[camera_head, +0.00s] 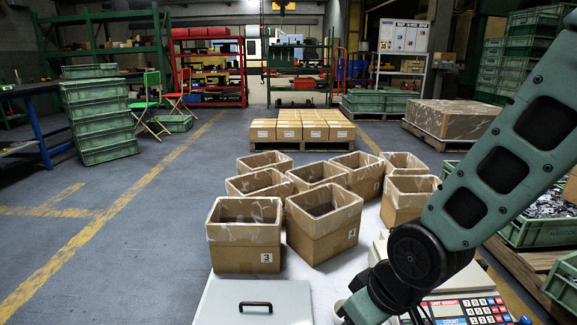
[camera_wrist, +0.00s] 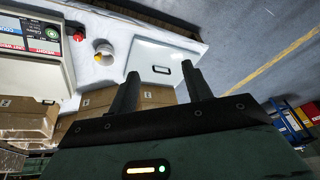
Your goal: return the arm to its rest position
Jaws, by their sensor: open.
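My gripper (camera_wrist: 163,78) shows in the wrist view with its two dark fingers spread apart and nothing between them. Cardboard boxes and a pale lid with a dark handle lie in the background beyond the fingers. In the head view my green arm comes in from the right and bends down over the right side of the white table (camera_head: 372,235). The gripper itself is out of sight in that view, below the bottom edge.
Several open lined boxes (camera_head: 244,255) stand on the table. A pale panel (camera_head: 215,302) with a black handle lies at the front. A counting scale (camera_head: 465,308) sits beneath my arm. A small white cup (camera_wrist: 102,58) stands near the lid. Green crates (camera_head: 545,232) are at right.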

